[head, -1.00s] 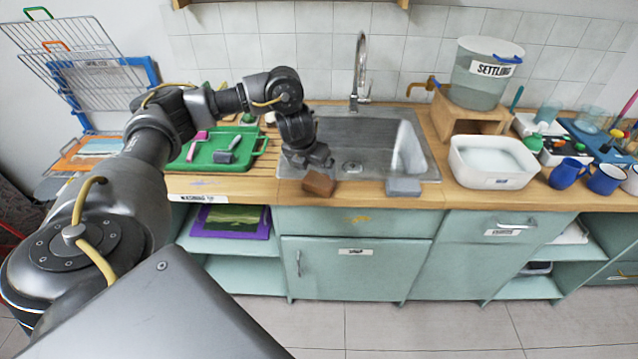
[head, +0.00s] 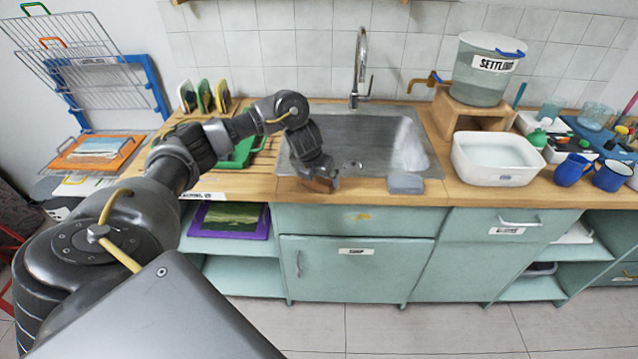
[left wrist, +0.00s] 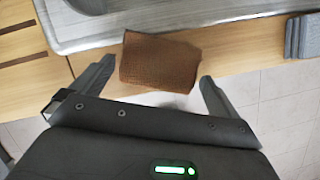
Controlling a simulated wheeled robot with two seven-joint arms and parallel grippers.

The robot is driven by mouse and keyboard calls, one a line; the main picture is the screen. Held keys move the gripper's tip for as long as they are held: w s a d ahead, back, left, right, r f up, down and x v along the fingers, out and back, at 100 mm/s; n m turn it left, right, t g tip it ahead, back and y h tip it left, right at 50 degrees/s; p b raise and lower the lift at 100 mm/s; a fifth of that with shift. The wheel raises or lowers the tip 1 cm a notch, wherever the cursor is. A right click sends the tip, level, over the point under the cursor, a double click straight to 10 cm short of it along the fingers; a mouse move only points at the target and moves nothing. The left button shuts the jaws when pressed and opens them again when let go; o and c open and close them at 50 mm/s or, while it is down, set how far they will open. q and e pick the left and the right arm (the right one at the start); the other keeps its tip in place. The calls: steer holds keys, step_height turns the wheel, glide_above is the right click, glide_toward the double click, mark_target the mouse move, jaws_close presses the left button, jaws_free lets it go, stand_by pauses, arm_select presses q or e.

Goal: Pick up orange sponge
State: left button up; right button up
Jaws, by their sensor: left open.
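The orange sponge (head: 320,186), a brownish-orange block, lies on the wooden counter at the front edge of the sink. In the head view my left gripper (head: 321,172) is right over it and hides part of it. My right gripper is in neither view.
The steel sink (head: 375,135) is behind. A white basin (head: 496,160) stands right, and a green tray (head: 240,152) sits behind my left arm.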

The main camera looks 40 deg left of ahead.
arm_select(q)
steer(key=shift+x, duration=1.15)
steer(key=shift+r, duration=0.1)
steer(key=c, duration=0.9)
steer(key=shift+o, duration=0.2)
steer(key=shift+r, duration=0.1)
